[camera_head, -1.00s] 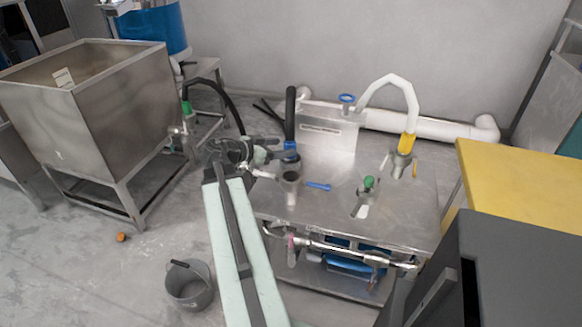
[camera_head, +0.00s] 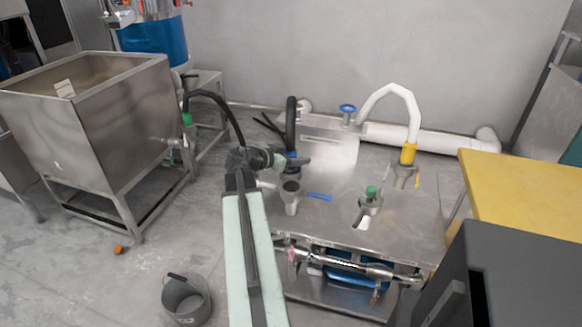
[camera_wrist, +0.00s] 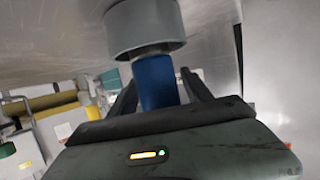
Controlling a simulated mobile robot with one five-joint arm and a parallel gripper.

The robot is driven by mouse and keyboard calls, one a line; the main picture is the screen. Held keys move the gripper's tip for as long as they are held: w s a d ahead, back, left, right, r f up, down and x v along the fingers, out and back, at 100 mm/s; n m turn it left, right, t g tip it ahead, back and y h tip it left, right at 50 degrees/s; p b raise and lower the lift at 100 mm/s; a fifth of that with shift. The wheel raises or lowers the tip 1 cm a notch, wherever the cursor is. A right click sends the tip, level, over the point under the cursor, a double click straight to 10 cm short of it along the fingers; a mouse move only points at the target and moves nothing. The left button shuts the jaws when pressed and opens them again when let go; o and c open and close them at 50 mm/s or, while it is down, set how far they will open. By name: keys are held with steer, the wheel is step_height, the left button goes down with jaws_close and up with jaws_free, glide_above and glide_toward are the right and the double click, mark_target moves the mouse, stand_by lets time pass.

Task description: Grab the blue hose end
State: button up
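The blue hose end (camera_head: 291,157) is at the lower end of a black hose (camera_head: 291,122) standing over the steel table. In the wrist view the blue hose end (camera_wrist: 157,82) is a short blue cylinder under a wide grey round fitting (camera_wrist: 143,28). My gripper (camera_head: 285,160) reaches to the hose end from the left in the head view. In the wrist view my gripper (camera_wrist: 160,90) is open, with one dark finger on each side of the blue cylinder. Whether the fingertips touch it is hard to tell.
A steel spout (camera_head: 291,195) and a blue handle (camera_head: 319,197) are close to my gripper. A green-topped valve (camera_head: 371,200) and a white hose (camera_head: 390,95) with a yellow end stand to the right. A grey bucket (camera_head: 186,300) and steel hopper (camera_head: 95,120) are left.

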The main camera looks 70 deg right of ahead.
jaws_close()
step_height(320, 180, up, 10)
steer(key=p, duration=1)
steer(key=shift+r, duration=0.15)
